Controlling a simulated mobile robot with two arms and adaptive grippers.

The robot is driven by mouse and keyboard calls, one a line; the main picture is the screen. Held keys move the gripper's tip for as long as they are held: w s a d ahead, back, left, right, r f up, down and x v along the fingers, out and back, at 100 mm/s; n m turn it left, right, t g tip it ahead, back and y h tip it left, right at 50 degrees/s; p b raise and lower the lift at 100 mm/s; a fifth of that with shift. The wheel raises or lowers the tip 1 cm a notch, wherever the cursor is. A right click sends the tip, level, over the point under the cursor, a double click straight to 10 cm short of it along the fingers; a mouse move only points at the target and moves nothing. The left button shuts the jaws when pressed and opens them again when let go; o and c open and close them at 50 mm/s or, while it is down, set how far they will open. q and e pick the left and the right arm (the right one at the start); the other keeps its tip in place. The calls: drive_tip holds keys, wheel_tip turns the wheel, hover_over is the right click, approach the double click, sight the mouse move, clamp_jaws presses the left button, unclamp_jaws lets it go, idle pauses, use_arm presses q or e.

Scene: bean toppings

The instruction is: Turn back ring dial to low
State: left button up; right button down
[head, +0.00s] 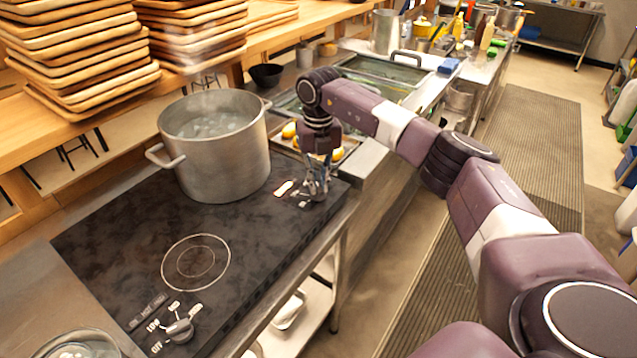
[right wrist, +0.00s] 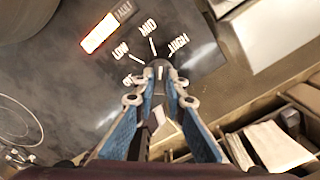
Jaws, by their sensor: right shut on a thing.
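The back ring dial (right wrist: 158,65) sits between my right gripper's fingertips and is mostly hidden by them. The labels off, low, mid and high fan out around it in the right wrist view. Its exact pointer direction is hard to tell. My right gripper (head: 318,192) points down at the cooktop's far right corner, shut on this dial; its fingers also show in the right wrist view (right wrist: 160,78). A lit orange-red indicator (right wrist: 100,33) glows beside the labels. A large steel pot (head: 218,165) of steaming liquid stands on the back ring. My left gripper is out of view.
The black cooktop (head: 110,240) has an empty front ring (head: 196,262) and a front dial (head: 180,329). Stacked wooden trays (head: 80,60) stand on the shelf behind. A tray with yellow food (head: 290,131) lies close beyond my right gripper. The pot stands close to its left.

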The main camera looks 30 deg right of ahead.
sight(319, 187)
drive_tip(key=n, duration=0.6)
drive_tip(key=n+b, duration=0.1)
drive_tip(key=n, duration=0.5)
drive_tip(key=shift+r, duration=0.1)
drive_tip(key=shift+n, duration=0.3)
idle(0.3)
drive_tip(key=c, duration=2)
unclamp_jaws()
drive_tip(key=shift+o, duration=0.2)
drive_tip(key=shift+r, duration=0.1)
wheel_tip(319, 187, up, 12)
drive_tip(key=shift+s, duration=0.1)
